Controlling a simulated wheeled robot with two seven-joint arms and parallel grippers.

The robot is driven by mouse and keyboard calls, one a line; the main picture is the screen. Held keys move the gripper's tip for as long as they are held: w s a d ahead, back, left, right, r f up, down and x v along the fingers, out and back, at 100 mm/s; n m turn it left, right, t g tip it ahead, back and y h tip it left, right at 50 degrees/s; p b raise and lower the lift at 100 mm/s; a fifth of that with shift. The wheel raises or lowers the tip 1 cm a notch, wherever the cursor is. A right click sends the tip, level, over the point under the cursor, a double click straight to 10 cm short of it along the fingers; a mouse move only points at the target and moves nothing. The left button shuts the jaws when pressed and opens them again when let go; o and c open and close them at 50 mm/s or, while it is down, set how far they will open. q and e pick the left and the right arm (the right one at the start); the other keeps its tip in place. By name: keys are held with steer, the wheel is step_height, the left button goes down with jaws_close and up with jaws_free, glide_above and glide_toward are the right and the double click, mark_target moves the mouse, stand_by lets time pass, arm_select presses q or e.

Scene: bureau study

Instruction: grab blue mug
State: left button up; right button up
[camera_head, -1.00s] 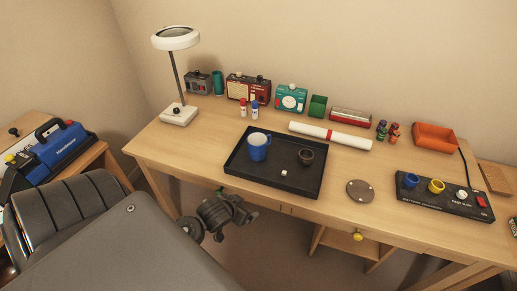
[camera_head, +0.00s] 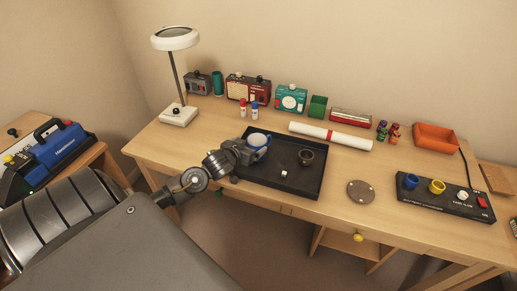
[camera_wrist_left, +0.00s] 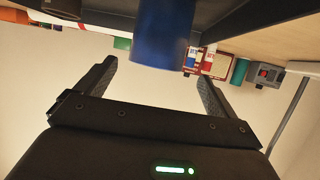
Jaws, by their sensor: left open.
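The blue mug (camera_head: 262,146) stands upright in the black tray (camera_head: 291,187), near its back left. Its upper part shows past my left gripper (camera_head: 255,152), which covers its lower left part. In the left wrist view the blue mug (camera_wrist_left: 162,35) shows at the top, between the lines of the two open fingers of my left gripper (camera_wrist_left: 158,82). The fingers are apart, one to each side of the mug; I cannot tell whether either touches it. My right gripper is not in view.
A small dark cup (camera_head: 306,157) and a white cube (camera_head: 284,173) are in the tray right of the mug. Red and blue bottles (camera_head: 248,108) stand behind the tray. A white roll (camera_head: 331,136) lies behind it. A lamp (camera_head: 178,115) stands at left.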

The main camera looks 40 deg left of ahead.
mark_target(261, 138)
arm_select(q)
steer(key=shift+d+p+x, duration=0.15)
steer(key=shift+p+x, duration=0.1)
steer(key=shift+x, duration=1.1)
steer(key=shift+d+p+x, duration=0.1)
steer(key=shift+p+x, duration=0.1)
steer(key=shift+x, duration=1.2)
steer(key=c, duration=1.1)
steer(key=shift+c, duration=0.7)
steer(key=shift+r, duration=0.15)
